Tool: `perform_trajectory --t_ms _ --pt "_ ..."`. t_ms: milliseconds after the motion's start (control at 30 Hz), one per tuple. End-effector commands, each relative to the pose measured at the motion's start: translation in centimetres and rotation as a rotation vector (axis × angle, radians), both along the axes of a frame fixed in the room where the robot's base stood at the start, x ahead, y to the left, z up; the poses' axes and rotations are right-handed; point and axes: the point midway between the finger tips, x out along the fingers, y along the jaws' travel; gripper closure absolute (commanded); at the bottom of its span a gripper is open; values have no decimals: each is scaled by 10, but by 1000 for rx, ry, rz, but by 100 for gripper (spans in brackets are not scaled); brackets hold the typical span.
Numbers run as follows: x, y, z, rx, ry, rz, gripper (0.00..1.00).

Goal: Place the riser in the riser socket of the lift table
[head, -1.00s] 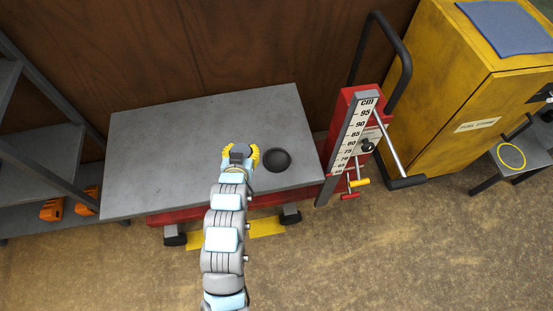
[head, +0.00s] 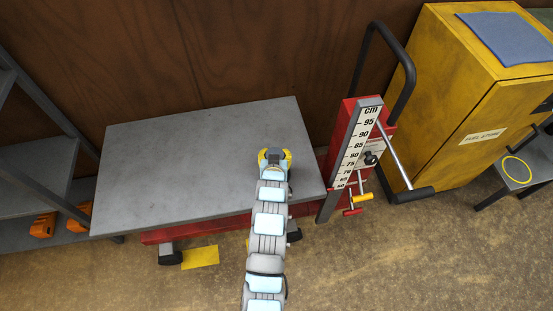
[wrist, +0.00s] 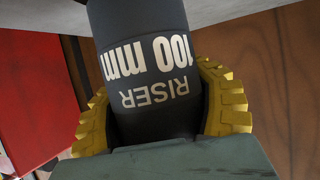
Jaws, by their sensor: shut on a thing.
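The riser (wrist: 150,65) is a black cylinder marked "RISER 100 mm", its lettering upside down in the wrist view. My gripper (wrist: 160,108) is shut on it, with a yellow ribbed finger on each side. In the head view my gripper (head: 275,156) is over the right part of the grey lift table (head: 180,155). The riser socket is hidden behind my gripper and arm there. The riser's lower end runs out of the wrist view at the top, so I cannot tell whether it touches the table or socket.
A red mast with a cm scale (head: 357,145) and a crank handle (head: 410,195) stands right of the table. A yellow cabinet (head: 450,100) is further right. A grey shelf (head: 35,170) with orange items stands left. The table's left part is clear.

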Motion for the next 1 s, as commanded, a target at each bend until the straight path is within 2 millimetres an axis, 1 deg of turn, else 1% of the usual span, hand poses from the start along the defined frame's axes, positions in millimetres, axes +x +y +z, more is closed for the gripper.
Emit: perform_trajectory --t_ms 133,300,367,600,733,767,800,900,1000 --pt "4 -6 -8 0 -1 -2 97" --pt "4 -4 -31 0 -2 -1 97" --pt "4 -4 -36 1 -1 0 97" --pt "4 -4 -35 1 -3 0 97" --pt "4 -4 -37 1 -2 0 97" --pt "4 -4 -38 1 -2 0 54" --pt "4 -4 -38 1 -2 0 42" --pt "4 -4 -38 1 -2 0 17" --pt "4 -4 -38 1 -2 0 17"
